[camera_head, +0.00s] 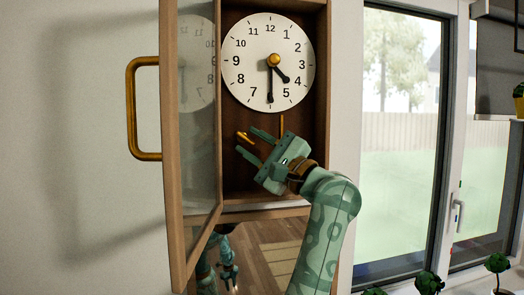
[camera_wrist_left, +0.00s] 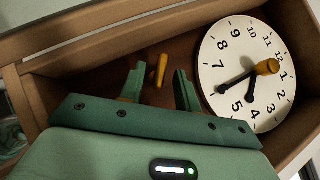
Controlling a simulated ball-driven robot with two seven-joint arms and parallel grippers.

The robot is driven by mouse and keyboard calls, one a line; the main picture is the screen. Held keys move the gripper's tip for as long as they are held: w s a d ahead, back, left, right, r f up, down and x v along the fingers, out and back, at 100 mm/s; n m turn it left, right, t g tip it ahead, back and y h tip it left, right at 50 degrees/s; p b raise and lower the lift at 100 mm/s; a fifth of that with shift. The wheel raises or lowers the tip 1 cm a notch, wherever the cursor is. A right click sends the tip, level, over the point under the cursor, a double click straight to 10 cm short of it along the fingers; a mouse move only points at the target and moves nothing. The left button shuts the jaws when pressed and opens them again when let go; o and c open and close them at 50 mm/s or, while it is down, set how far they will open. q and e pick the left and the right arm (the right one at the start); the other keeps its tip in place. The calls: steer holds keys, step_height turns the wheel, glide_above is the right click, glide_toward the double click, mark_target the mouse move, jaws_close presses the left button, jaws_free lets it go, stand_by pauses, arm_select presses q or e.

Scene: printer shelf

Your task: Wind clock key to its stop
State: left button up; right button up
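The clock's white dial (camera_head: 250,85) sits in a wooden case, with dark hands and a round brass knob (camera_head: 274,60) at its centre. A brass key (camera_head: 246,138) shows below the dial. My left gripper (camera_head: 254,144) is inside the case, its green fingers spread. In the left wrist view the key (camera_wrist_left: 160,70) stands between the two open fingers (camera_wrist_left: 158,85), with a gap seen on each side. The dial (camera_wrist_left: 225,60) lies to the right there. Part of the case's lower interior is hidden behind my gripper. My right gripper does not show directly.
The glazed door (camera_head: 190,230) stands open at the left, with a brass handle (camera_head: 132,108). The case's right wall (camera_head: 322,100) is close to my wrist. Below is a reflective panel (camera_head: 270,250). A window and several small plants are at the right.

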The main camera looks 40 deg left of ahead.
arm_select(q)
steer(key=b+v, duration=0.4)
steer(key=v, duration=1.2)
steer(key=shift+d, duration=0.2)
steer(key=shift+w+f, duration=0.1)
